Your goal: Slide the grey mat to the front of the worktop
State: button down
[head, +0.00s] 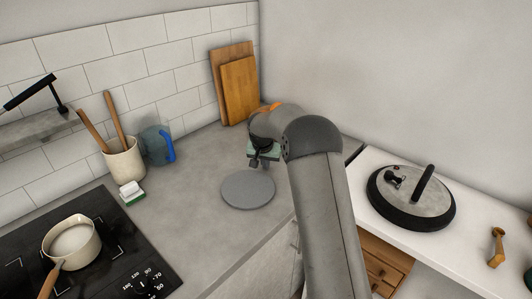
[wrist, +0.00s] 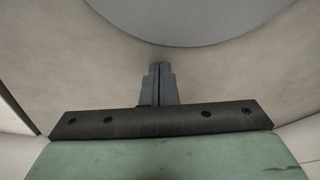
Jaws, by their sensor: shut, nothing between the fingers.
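The grey mat (head: 248,190) is a flat round disc lying on the grey worktop (head: 205,215), close to its front edge. Part of the mat also shows at the top of the wrist view (wrist: 190,18). My gripper (head: 260,163) is just behind the mat in the head view, pointing down, with its fingers apart from the mat's rim. In the wrist view my gripper (wrist: 159,70) has its two fingers together with nothing between them. The height of the fingertips above the worktop is hard to tell.
Wooden boards (head: 238,85) lean at the back corner. A blue jug (head: 157,146), a utensil crock (head: 124,160) and a sponge (head: 131,193) stand at the left. A pot (head: 71,243) sits on the black hob (head: 105,222). A lid (head: 410,197) lies on the white counter at right.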

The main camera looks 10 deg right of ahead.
aim_at(261, 181)
jog(key=shift+s+a+r, duration=0.1)
jog(key=shift+s+a, duration=0.2)
jog(key=shift+s, duration=0.2)
jog(key=shift+s+a, duration=0.25)
jog(key=shift+s, duration=0.25)
jog(key=shift+s+a+f, duration=0.1)
jog(key=shift+s+f, duration=0.05)
jog(key=shift+f, duration=0.05)
jog(key=s+b, duration=0.1)
jog(key=s+a+b, duration=0.1)
jog(key=s+b, duration=0.1)
jog(key=s+a+b, duration=0.1)
jog(key=shift+s+a, duration=0.15)
jog(key=shift+s, duration=0.3)
jog(key=shift+r, duration=0.15)
